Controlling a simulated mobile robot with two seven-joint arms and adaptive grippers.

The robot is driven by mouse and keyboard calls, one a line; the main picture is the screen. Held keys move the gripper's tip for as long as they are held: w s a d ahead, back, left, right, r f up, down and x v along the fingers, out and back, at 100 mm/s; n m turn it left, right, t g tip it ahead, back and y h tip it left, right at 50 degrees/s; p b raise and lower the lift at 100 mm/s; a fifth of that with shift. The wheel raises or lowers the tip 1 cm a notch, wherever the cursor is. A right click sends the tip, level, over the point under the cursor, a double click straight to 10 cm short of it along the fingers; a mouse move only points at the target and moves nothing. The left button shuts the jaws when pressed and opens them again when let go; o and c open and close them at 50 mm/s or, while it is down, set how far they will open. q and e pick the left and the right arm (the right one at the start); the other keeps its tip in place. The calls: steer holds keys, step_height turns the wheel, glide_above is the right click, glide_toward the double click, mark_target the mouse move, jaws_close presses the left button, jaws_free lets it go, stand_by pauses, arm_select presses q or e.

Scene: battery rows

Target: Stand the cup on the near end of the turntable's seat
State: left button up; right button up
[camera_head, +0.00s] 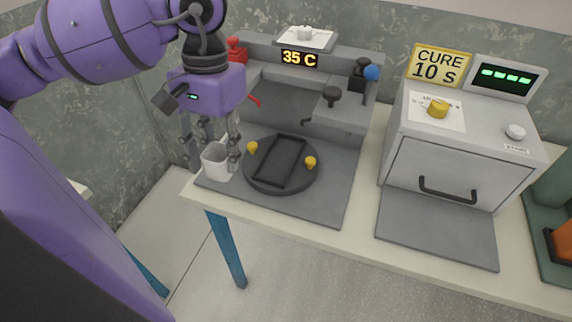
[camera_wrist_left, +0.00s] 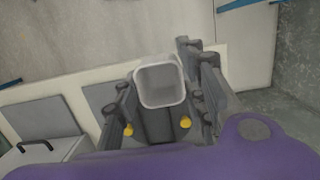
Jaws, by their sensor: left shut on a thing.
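The white, open-topped cup (camera_head: 216,163) is between the fingers of my left gripper (camera_head: 212,158), which is shut on it. The cup is upright and looks empty; it also shows in the left wrist view (camera_wrist_left: 160,86). It is at the left side of the round dark turntable (camera_head: 256,182), over the grey mat's left part; I cannot tell its height above the mat. The turntable's black rectangular seat (camera_head: 280,160) is empty, with a yellow knob (camera_head: 252,147) on its left and another (camera_head: 311,162) on its right. In the left wrist view the cup hides part of the seat (camera_wrist_left: 158,126). My right gripper is not in view.
A grey oven (camera_head: 440,165) with a "CURE 10 S" sign (camera_head: 439,65) is to the right. The table's front edge is close.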

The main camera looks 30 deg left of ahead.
arm_select(q)
steer(key=shift+s+a+r, duration=0.2)
steer(key=shift+a+r, duration=0.2)
steer(key=shift+a, duration=0.1)
steer(key=shift+w+r+b, duration=0.1)
steer(key=shift+b, duration=0.25)
steer(key=shift+w, duration=0.25)
steer(key=w+f, duration=0.3)
steer(key=w, duration=0.1)
steer(key=w+d+f, duration=0.1)
steer(key=w+f, duration=0.2)
steer(key=w, duration=0.1)
steer(key=w+d+f, duration=0.1)
steer(key=w+f, duration=0.2)
steer(key=w, duration=0.1)
steer(key=shift+w+d+b, duration=0.2)
steer(key=shift+b, duration=0.15)
steer(key=f, duration=0.3)
steer(key=shift+w+d+f, duration=0.1)
steer(key=shift+w, duration=0.2)
steer(key=shift+f, duration=0.25)
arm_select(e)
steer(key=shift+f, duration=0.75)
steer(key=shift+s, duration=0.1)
